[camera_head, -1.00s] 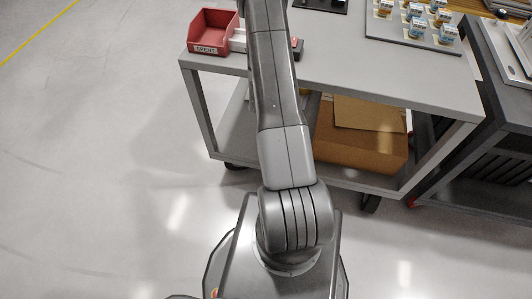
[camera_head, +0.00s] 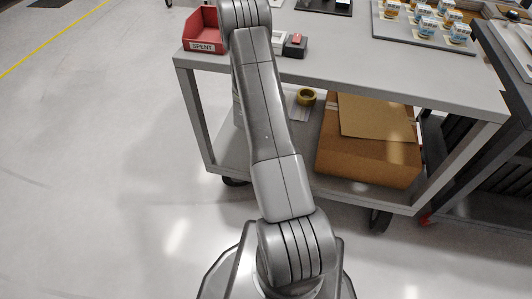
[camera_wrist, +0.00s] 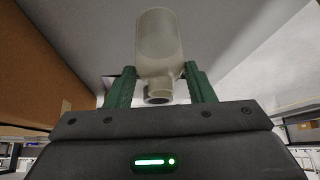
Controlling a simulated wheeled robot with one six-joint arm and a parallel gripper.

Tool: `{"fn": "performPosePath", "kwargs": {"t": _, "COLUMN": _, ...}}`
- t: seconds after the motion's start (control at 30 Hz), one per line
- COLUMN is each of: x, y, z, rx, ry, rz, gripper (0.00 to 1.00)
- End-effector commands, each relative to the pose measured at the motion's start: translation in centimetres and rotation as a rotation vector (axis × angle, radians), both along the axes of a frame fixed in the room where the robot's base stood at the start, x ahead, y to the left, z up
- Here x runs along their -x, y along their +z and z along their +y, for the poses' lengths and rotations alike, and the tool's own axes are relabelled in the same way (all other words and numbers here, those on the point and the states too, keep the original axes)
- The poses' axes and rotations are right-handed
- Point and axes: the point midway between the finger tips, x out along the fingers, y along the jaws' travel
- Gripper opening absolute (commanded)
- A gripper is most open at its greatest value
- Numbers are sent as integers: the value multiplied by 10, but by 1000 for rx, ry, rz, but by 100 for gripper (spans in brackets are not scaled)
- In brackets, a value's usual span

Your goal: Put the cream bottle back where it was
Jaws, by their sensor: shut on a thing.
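The cream bottle (camera_wrist: 159,45) is pale and smooth, with a narrower neck pointing down in the wrist view. My gripper (camera_wrist: 160,82) is shut on it, with one green finger on each side of the bottle near its neck.
Left floor is clear.

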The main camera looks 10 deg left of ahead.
Motion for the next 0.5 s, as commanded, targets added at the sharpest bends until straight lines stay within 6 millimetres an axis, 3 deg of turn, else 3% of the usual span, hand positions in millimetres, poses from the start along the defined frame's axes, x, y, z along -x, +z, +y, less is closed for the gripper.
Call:
{"fn": "performPosePath", "kwargs": {"t": 0.03, "x": 0, "y": -11, "z": 0, "rx": 0, "ry": 0, "rz": -1, "gripper": 4}}
{"fn": "performPosePath", "kwargs": {"t": 0.27, "x": 0, "y": -18, "z": 0, "rx": 0, "ry": 0, "rz": -1, "gripper": 4}}
{"fn": "performPosePath", "kwargs": {"t": 0.5, "x": 0, "y": -44, "z": 0, "rx": 0, "ry": 0, "rz": -1, "gripper": 4}}
